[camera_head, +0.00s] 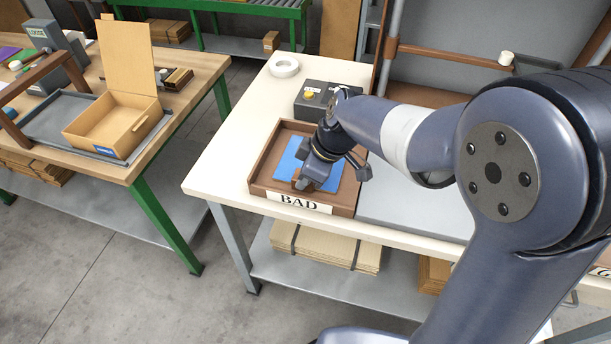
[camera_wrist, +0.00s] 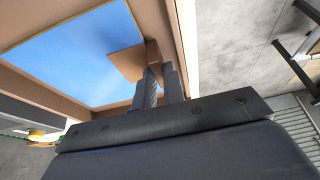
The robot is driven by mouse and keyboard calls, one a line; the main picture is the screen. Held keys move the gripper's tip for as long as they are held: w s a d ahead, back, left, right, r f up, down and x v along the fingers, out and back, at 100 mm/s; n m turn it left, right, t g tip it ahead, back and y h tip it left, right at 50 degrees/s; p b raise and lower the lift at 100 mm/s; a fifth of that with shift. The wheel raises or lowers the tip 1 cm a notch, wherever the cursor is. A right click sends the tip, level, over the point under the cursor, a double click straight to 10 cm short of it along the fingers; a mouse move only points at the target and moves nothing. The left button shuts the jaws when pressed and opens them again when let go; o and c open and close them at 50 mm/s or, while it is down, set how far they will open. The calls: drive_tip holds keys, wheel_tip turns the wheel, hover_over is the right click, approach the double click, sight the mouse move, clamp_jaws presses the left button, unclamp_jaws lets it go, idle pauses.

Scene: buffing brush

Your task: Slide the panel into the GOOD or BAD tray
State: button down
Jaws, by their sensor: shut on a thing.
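The blue panel (camera_head: 290,163) lies inside the brown BAD tray (camera_head: 262,190) on the white table. It also shows in the wrist view as a glossy blue sheet (camera_wrist: 75,58) within the tray walls. My gripper (camera_head: 304,178) is over the near part of the panel, pointing down. In the wrist view, its fingers (camera_wrist: 159,82) are shut on a small brown piece (camera_wrist: 127,63), an upright block with a flat part. This piece is at the panel's edge, near the tray wall. Whether it touches the panel is unclear. The GOOD tray is not clearly visible.
A dark box with a yellow button (camera_head: 318,98) stands behind the tray, near a white tape roll (camera_head: 284,65). A grey surface (camera_head: 415,212) lies right of the tray. A wooden bench with an open cardboard box (camera_head: 112,122) stands left, across a floor gap.

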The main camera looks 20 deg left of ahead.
drive_tip(key=c, duration=1.4)
unclamp_jaws()
drive_tip(key=shift+r, duration=0.1)
drive_tip(key=v, duration=1)
drive_tip(key=shift+d+r, duration=0.25)
drive_tip(key=shift+r, duration=0.05)
drive_tip(key=shift+f, duration=0.1)
drive_tip(key=x, duration=1)
drive_tip(key=shift+a+f, duration=0.2)
drive_tip(key=shift+f, duration=0.1)
